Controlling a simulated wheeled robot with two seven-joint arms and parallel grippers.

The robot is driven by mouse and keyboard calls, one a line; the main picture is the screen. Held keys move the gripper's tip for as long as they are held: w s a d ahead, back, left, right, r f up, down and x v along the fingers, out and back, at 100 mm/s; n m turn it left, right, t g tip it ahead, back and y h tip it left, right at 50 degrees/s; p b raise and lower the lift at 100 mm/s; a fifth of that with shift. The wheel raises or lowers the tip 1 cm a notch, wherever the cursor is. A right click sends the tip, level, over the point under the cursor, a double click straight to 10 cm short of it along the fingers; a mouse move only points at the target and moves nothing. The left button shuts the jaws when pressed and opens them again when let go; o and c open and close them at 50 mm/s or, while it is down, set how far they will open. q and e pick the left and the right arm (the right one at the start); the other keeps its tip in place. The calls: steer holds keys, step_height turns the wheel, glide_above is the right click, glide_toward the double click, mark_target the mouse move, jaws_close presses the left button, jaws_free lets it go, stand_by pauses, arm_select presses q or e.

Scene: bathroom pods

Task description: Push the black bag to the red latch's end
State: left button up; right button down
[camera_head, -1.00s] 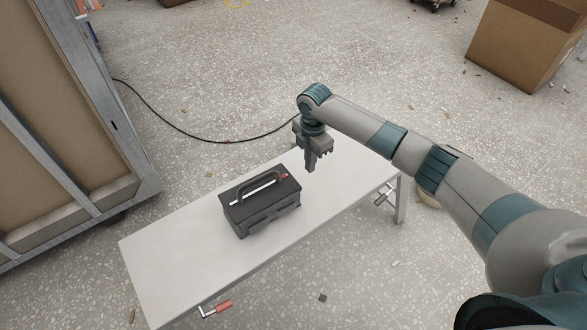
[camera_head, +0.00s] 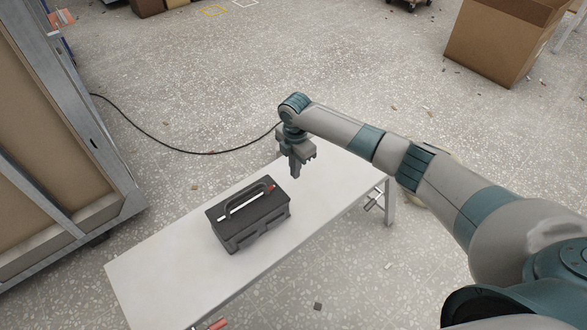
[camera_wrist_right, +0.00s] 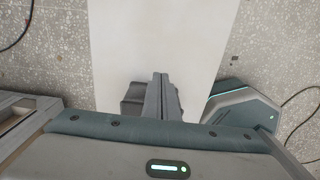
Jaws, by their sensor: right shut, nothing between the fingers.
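The black bag (camera_head: 238,232), a dark box-shaped case with a top handle, stands upright on a white bench (camera_head: 150,275), left of the bench's middle. The red latch (camera_head: 217,324) shows at the lower picture edge, by the bench's near-left end, and is partly cut off. My right gripper (camera_head: 296,174) is shut and empty, pointing down just beyond the bag's far-right side, with a small gap seeming to remain. In the right wrist view its shut fingers (camera_wrist_right: 161,97) are over the bench, with a dark part of what looks like the bag (camera_wrist_right: 133,98) beside them. My left gripper is not in view.
A metal clamp (camera_head: 373,201) without red sits at the bench's right end. A framed panel unit (camera_head: 60,150) stands at the left, and a cardboard box (camera_head: 495,42) at the upper right. A black cable (camera_head: 150,138) lies on the floor behind the bench.

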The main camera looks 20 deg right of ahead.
step_height(320, 180, down, 8)
steer(key=shift+r, duration=0.25)
steer(key=shift+s+a+p, duration=0.15)
steer(key=shift+a+p, duration=0.05)
steer(key=shift+a, duration=0.35)
steer(key=shift+s+a+p, duration=0.15)
steer(key=shift+a, duration=0.35)
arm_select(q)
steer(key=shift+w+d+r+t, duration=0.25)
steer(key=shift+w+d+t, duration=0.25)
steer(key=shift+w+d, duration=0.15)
arm_select(e)
steer(key=shift+s+a+f, duration=0.1)
steer(key=shift+s+a, duration=0.25)
steer(key=shift+a, duration=0.5)
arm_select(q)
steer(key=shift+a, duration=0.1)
arm_select(e)
steer(key=shift+a, duration=0.1)
